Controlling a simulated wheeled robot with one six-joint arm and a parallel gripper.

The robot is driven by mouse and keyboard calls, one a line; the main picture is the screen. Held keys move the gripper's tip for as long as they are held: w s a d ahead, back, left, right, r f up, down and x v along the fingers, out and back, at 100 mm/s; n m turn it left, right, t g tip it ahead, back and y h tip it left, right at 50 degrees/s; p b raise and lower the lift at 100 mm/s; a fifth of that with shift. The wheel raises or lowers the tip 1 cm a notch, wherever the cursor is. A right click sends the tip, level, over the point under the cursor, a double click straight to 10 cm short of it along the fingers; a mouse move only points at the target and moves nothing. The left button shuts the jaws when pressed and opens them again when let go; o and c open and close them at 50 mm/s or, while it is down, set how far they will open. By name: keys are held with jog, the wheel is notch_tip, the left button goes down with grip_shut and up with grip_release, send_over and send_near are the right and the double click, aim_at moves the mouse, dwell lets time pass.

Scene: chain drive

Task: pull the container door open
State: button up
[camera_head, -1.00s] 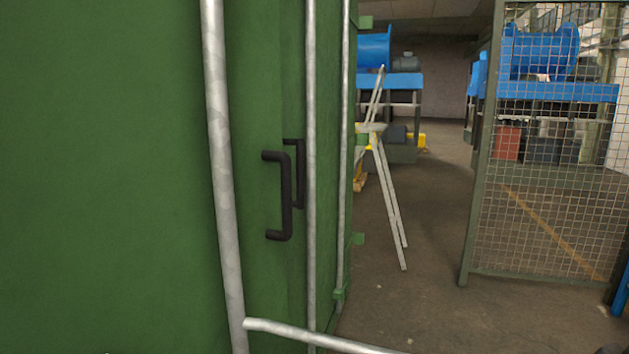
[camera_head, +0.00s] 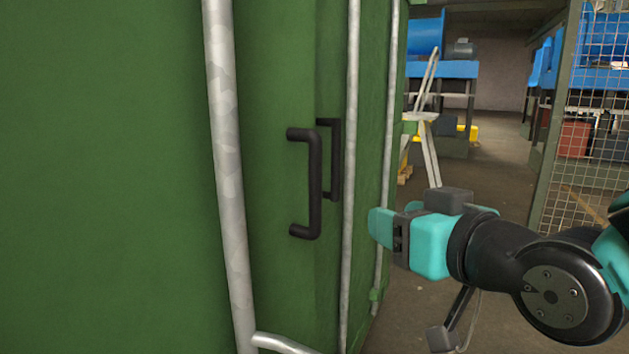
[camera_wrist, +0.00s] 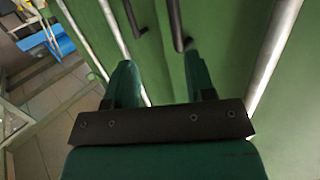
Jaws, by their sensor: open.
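The green container door (camera_head: 110,180) fills the left of the head view and looks shut. Two black bar handles stand upright side by side: a nearer handle (camera_head: 314,185) and a farther handle (camera_head: 334,160). My gripper (camera_head: 385,228) is to the right of both handles, apart from them, its fingers pointing left toward the container. In the wrist view my gripper (camera_wrist: 160,85) shows two green fingers spread with nothing between them. The handles' lower ends (camera_wrist: 183,42) show beyond the fingertips at the top.
Galvanised vertical bars (camera_head: 226,160) run on the container, with a lever (camera_head: 280,343) at the bottom. A stepladder (camera_head: 424,130) stands behind my gripper. A wire mesh panel (camera_head: 590,130) is at the right. Open floor lies between them.

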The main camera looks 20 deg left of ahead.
aim_at(318, 173)
jog(key=shift+n+t+y, duration=0.4)
jog(key=shift+t+y, duration=0.1)
jog(key=shift+y, duration=0.3)
jog(key=p+x, duration=0.2)
jog(key=x, duration=0.4)
jog(key=s+a+r+p+x, duration=0.1)
jog(key=p+x, duration=0.1)
jog(key=x, duration=0.4)
jog(key=r+p+x, duration=0.1)
jog(key=p+x, duration=0.2)
jog(key=x, duration=0.3)
jog(key=shift+s+a, duration=0.2)
jog(key=shift+w+a+f, duration=0.15)
jog(key=shift+w+a, duration=0.1)
jog(key=shift+a, duration=0.05)
grip_shut()
